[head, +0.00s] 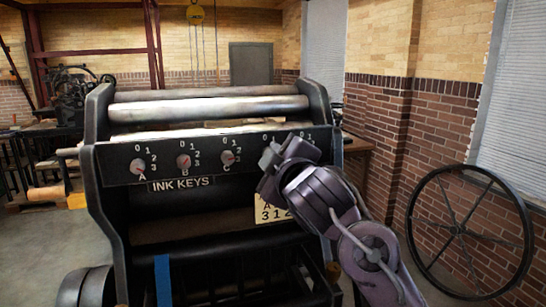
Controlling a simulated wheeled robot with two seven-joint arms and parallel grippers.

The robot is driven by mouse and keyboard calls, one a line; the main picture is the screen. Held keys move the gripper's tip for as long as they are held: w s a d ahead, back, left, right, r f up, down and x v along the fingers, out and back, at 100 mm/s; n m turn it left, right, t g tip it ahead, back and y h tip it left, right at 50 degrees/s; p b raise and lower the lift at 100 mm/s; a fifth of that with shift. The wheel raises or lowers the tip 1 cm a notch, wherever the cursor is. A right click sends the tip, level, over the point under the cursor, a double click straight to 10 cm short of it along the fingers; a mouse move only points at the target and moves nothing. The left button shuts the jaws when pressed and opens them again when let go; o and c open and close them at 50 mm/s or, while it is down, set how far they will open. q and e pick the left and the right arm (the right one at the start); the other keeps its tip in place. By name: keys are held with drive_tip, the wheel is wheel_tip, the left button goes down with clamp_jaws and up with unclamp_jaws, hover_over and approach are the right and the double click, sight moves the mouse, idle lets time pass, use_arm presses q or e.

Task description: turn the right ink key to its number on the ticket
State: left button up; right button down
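The black press carries a row of ink keys with round grey knobs on a dark panel (115,168). Key A (138,165), key B (184,161) and key C (228,157) show clearly, each with a red mark and numbers 0 to 3 around it. My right gripper (272,160) is at the right part of the panel. It and my arm cover the right end of the row, so the right key and its setting are hidden. Whether the fingers touch a knob cannot be told. The ticket (268,212) is partly behind my arm; "A" and "3 1 2" show, the rest is covered.
Metal rollers (205,108) lie above the panel. A large spoked wheel (468,228) stands at the right by the brick wall. A blue strip (163,280) hangs at the lower front. The space before keys A to C is clear.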

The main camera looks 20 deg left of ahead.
drive_tip(key=shift+m, duration=0.6)
drive_tip(key=c, duration=1.2)
unclamp_jaws()
drive_tip(key=shift+c, duration=0.2)
drive_tip(key=b+v, duration=0.2)
drive_tip(key=v, duration=0.5)
drive_tip(key=shift+s+d, duration=0.2)
drive_tip(key=shift+s, duration=0.1)
drive_tip(key=shift+f, duration=0.1)
